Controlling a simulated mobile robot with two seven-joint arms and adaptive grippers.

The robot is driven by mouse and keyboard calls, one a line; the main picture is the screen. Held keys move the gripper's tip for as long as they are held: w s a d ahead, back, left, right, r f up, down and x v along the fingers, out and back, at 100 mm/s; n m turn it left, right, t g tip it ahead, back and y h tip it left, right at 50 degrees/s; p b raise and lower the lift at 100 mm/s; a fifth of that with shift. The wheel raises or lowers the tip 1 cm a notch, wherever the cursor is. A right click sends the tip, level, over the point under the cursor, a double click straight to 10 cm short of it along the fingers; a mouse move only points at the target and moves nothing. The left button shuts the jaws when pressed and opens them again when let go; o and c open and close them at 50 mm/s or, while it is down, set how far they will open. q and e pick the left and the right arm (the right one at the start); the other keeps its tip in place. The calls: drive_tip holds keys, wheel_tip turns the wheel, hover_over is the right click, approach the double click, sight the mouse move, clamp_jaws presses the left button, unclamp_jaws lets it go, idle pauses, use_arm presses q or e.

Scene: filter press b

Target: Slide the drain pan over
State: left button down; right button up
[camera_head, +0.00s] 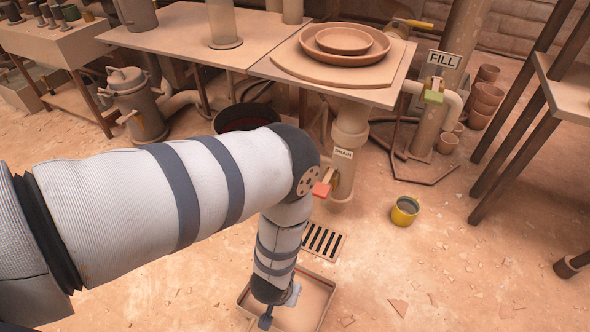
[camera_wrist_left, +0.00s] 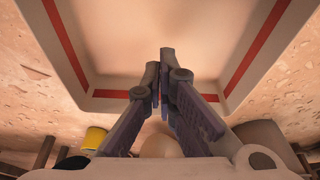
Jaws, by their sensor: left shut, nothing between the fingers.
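The drain pan (camera_head: 314,302) is a shallow square tan tray on the floor at the bottom centre of the head view. In the left wrist view the pan (camera_wrist_left: 205,35) fills the upper middle, with a red stripe along its inner walls. My left gripper (camera_head: 266,318) reaches down over the pan's left part, and my wrist hides some of it. In the left wrist view the gripper's fingers (camera_wrist_left: 161,68) are together and empty, in front of the pan's interior. I cannot tell whether the fingertips touch the pan. My right gripper is not in view.
A slotted floor grate (camera_head: 323,242) lies just behind the pan, below the drain pipe (camera_head: 343,180) with its red handle (camera_head: 321,189). A yellow bucket (camera_head: 405,211) stands to the right. The press table (camera_head: 390,95) is behind. The floor right of the pan is mostly clear, with small shards.

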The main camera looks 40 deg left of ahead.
sight(296, 280)
use_arm(q)
drive_tip(key=b+x, duration=0.2)
drive_tip(key=x, duration=0.4)
drive_tip(key=shift+f+b, duration=0.1)
drive_tip(key=shift+b, duration=0.25)
drive_tip(key=w, duration=0.2)
drive_tip(key=shift+w+a+r, duration=0.25)
drive_tip(key=shift+a+r, duration=0.05)
drive_tip(key=shift+a, duration=0.1)
drive_tip(key=shift+w+a+b, duration=0.1)
drive_tip(key=shift+w+b, duration=0.25)
drive_tip(key=shift+w+r, duration=0.1)
drive_tip(key=shift+w, duration=0.1)
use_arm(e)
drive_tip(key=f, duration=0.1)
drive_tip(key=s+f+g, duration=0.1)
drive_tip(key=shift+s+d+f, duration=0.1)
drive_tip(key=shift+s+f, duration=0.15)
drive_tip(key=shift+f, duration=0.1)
